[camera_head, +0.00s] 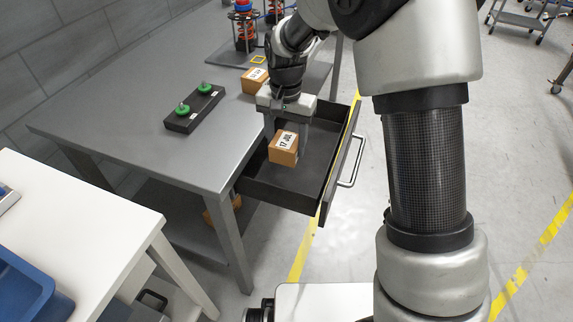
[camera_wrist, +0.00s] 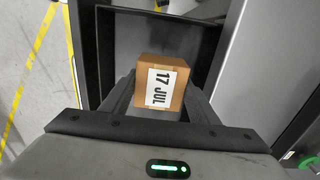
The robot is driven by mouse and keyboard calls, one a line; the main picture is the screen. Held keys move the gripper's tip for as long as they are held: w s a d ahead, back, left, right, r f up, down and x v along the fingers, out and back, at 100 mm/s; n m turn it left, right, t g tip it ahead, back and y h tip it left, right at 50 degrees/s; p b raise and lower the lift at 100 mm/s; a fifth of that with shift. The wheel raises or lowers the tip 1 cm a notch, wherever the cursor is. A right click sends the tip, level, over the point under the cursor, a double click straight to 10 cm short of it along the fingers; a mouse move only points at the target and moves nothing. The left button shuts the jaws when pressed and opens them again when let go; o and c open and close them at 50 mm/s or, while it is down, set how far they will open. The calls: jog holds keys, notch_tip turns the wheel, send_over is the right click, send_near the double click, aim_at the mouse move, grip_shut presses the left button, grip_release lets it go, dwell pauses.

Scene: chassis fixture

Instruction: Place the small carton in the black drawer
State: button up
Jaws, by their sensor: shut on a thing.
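The small carton (camera_head: 284,149) is a brown box with a white label reading "17 JUL". My gripper (camera_head: 288,128) is shut on it, one finger on each side. The carton also shows in the wrist view (camera_wrist: 163,86), between the two dark fingers (camera_wrist: 160,100). The black drawer (camera_head: 270,184) is pulled out from the grey table, with its silver handle (camera_head: 352,165) on the right. The carton is over the drawer's inside; I cannot tell whether it touches the drawer floor. The drawer looks empty otherwise, though my gripper hides part of it.
The grey table (camera_head: 140,135) holds a black block with green knobs (camera_head: 194,108), another brown carton (camera_head: 254,80) and red spring units (camera_head: 243,28). A box sits on the shelf below. A white table (camera_head: 70,235) with a blue bin (camera_head: 22,285) stands at the lower left.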

notch_tip(320, 180, down, 9)
jog(key=shift+r+b, duration=0.1)
jog(key=shift+b, duration=0.65)
jog(key=shift+f, duration=0.25)
jog(key=o, duration=1.3)
jog(key=shift+r, duration=0.1)
